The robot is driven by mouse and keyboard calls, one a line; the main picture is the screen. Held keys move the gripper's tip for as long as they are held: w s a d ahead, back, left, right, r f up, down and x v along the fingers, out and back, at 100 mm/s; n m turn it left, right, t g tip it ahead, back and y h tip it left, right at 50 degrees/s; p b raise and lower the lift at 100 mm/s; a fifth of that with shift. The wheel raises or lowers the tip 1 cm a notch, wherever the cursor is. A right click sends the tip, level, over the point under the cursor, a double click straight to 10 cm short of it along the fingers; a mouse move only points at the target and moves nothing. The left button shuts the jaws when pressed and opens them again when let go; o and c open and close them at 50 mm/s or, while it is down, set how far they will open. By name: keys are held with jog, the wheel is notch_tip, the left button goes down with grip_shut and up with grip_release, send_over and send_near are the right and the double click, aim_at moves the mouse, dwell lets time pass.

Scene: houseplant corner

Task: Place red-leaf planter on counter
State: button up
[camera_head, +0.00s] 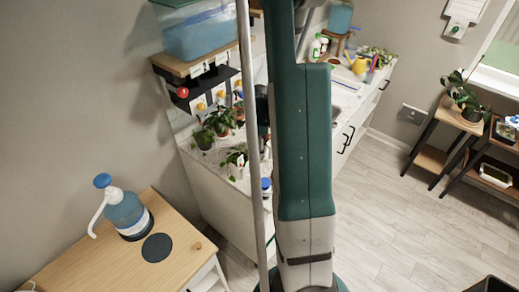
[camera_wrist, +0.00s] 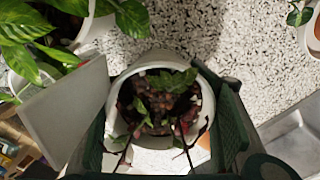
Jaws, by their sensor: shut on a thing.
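The red-leaf planter (camera_wrist: 135,78) is a white round pot with dark red and green leaves, in the middle of the wrist view. My gripper (camera_wrist: 160,125) is shut on it, with a dark green finger at the pot's right side and parts of the gripper in front. The speckled counter (camera_wrist: 190,28) lies under and beyond the pot; I cannot tell whether the pot touches it. In the head view the counter (camera_head: 228,183) is partly hidden behind my green arm, and I cannot make out the planter there.
Green-leaved plants (camera_wrist: 40,45) crowd the left of the pot; another pot (camera_wrist: 308,30) stands at upper right. A metal sink edge (camera_wrist: 295,140) is at lower right. Bare counter lies beyond the planter. A wooden table (camera_head: 95,255) holds a blue bottle (camera_head: 122,212).

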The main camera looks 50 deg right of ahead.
jog(key=shift+f, duration=0.2)
jog(key=o, duration=1.2)
jog(key=shift+r, duration=0.2)
jog(key=shift+r, duration=6)
